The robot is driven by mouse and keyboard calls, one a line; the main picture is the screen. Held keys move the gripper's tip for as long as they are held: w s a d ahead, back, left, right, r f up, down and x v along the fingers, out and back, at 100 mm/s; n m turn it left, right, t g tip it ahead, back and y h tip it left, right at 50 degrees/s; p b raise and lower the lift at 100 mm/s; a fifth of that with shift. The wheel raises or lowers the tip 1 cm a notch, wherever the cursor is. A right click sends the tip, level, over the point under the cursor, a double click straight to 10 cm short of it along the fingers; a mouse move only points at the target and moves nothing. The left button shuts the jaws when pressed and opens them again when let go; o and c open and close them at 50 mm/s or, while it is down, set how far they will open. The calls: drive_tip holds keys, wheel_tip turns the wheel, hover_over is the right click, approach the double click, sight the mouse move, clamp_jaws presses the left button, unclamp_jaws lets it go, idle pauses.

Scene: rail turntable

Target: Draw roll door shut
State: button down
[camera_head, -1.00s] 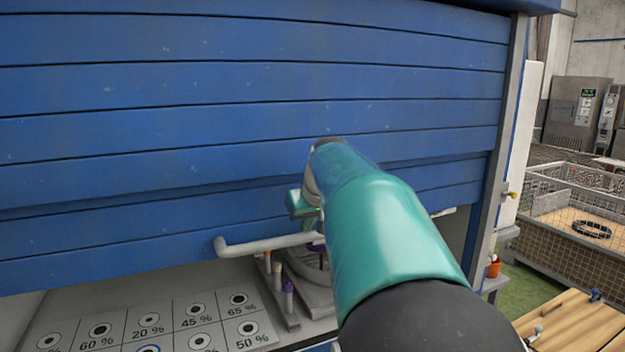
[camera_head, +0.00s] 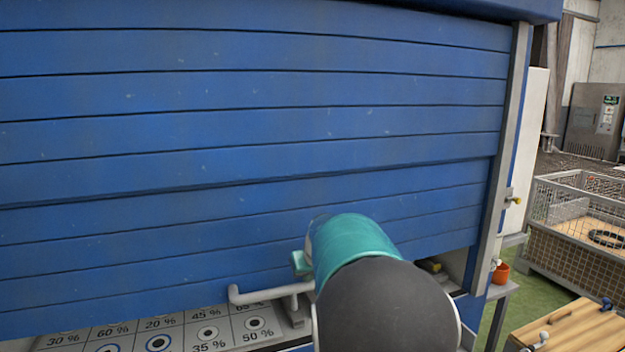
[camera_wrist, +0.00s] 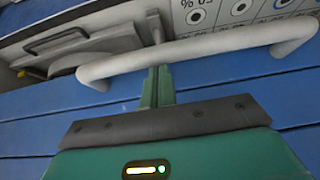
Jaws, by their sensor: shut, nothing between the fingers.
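The blue roll door (camera_head: 240,130) hangs most of the way down, with a narrow opening under its lower edge. Its pale grey bar handle (camera_head: 258,291) is near the bottom edge, partly hidden by my arm in the head view. The wrist view shows the whole handle (camera_wrist: 200,50) across the upper part. My green gripper (camera_wrist: 157,75) is shut and empty, its fingertips at the handle's bar, left of its middle. I cannot tell whether they touch it. In the head view only a green bit of my gripper (camera_head: 299,263) shows beside the arm.
A panel with percentage labels and round marks (camera_head: 170,333) lies behind the opening. The door's grey side rail (camera_head: 500,160) stands at the right. A wire mesh crate (camera_head: 580,225), an orange cup (camera_head: 501,273) and a wooden surface (camera_head: 575,330) are further right.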

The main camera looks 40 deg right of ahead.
wheel_tip(320, 180, down, 21)
drive_tip(key=shift+s+a+f, duration=0.1)
drive_tip(key=shift+s+f, duration=0.05)
drive_tip(key=s+a+r, duration=0.1)
drive_tip(key=s+r, duration=0.3)
drive_tip(key=r, duration=0.9)
drive_tip(key=shift+s+a+r, duration=0.1)
